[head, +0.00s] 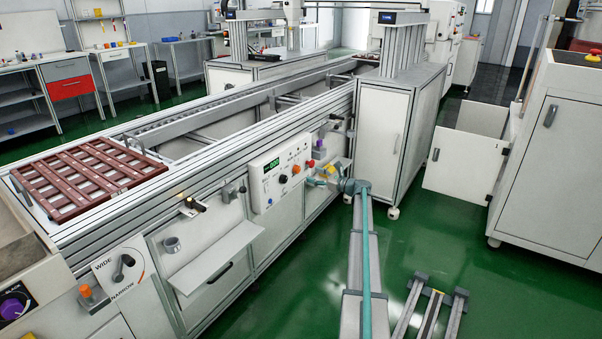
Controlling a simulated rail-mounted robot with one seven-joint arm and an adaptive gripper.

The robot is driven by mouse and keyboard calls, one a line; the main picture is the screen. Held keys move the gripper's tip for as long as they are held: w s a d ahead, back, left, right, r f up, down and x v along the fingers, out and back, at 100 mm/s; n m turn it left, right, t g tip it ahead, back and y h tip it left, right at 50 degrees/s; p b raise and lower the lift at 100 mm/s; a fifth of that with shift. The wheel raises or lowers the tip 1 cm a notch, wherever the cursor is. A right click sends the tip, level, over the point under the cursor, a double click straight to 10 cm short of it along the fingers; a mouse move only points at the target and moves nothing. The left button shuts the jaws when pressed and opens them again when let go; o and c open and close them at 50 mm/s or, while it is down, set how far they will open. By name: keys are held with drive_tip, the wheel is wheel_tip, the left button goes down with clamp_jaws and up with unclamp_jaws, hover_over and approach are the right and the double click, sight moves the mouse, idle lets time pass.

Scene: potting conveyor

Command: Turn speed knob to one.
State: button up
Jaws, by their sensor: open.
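A white control panel (281,174) with a green lit display (271,165) is on the front of the conveyor, near the middle of the head view. It carries a dark knob (283,179), an orange knob (296,169), a blue button (266,186) and a red button (310,163). The labels are too small to read, so I cannot tell which one is the speed knob. My gripper (317,182) is open, just right of the panel and pointing left towards it. It looks apart from the knobs. Its fingertips are small and partly unclear.
A brown slatted tray (90,177) lies on the conveyor at left. A white shelf (217,256) juts out below the panel's left. A cabinet (383,140) stands behind my arm.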

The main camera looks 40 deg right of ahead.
sight(299, 170)
drive_tip(key=b+x, duration=0.1)
drive_tip(key=x, duration=0.6)
drive_tip(key=shift+w+a, duration=0.15)
drive_tip(key=shift+w, duration=0.25)
drive_tip(key=c, duration=1.1)
drive_tip(key=shift+c, duration=0.2)
drive_tip(key=n+b, duration=0.1)
drive_tip(key=n, duration=0.3)
drive_tip(key=shift+f+n, duration=0.1)
drive_tip(key=shift+n, duration=0.3)
drive_tip(key=n+b, duration=0.1)
drive_tip(key=n, duration=0.3)
